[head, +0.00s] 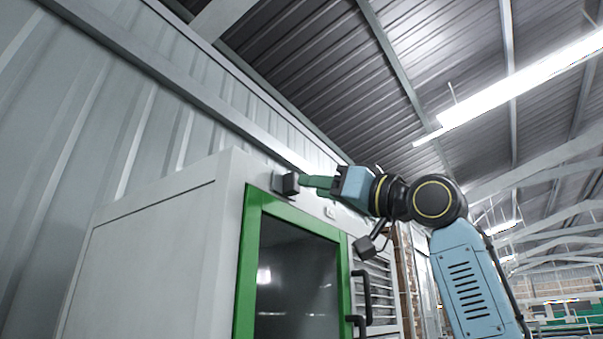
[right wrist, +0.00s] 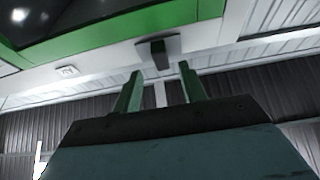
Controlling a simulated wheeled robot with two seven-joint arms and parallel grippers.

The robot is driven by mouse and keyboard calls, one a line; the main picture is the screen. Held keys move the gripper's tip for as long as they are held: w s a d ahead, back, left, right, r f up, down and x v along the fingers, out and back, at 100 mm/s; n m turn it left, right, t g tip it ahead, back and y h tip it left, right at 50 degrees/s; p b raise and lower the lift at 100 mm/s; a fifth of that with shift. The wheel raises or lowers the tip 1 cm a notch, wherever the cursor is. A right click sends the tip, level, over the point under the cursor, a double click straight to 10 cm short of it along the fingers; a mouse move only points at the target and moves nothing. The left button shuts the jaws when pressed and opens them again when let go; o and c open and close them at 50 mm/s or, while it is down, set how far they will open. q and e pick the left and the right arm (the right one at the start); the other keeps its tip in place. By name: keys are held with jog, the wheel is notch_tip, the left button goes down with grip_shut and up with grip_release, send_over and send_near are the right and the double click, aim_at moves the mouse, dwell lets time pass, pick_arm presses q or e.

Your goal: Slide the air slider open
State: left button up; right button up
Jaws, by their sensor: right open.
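A dark block-shaped knob (head: 286,184), which looks like the air slider's handle, sits high on the white cabinet's front, above the green door frame. It also shows in the right wrist view (right wrist: 158,46), on a white strip beside the green frame. My right gripper (head: 306,182) reaches toward it from the right. In the right wrist view its two green fingers (right wrist: 160,69) are open, with the knob ahead, in line with the gap between them. No contact with the knob shows. The slider's track cannot be made out. My left gripper is out of view.
The white cabinet (head: 150,255) has a green-framed door (head: 248,265) with a dark window and black handles (head: 362,290). A small white fitting (head: 329,212) is on its upper front. A corrugated wall (head: 75,120) stands behind. The space above the cabinet is clear.

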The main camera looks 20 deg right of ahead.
aim_at(290, 184)
jog(key=p+x, duration=0.1)
jog(key=x, duration=0.3)
jog(key=shift+a+r+p, duration=0.1)
jog(key=shift+r+p, duration=0.1)
jog(key=shift+p, duration=0.15)
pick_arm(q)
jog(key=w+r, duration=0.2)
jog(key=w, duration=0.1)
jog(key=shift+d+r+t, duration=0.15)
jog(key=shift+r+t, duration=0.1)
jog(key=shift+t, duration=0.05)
pick_arm(e)
grip_shut()
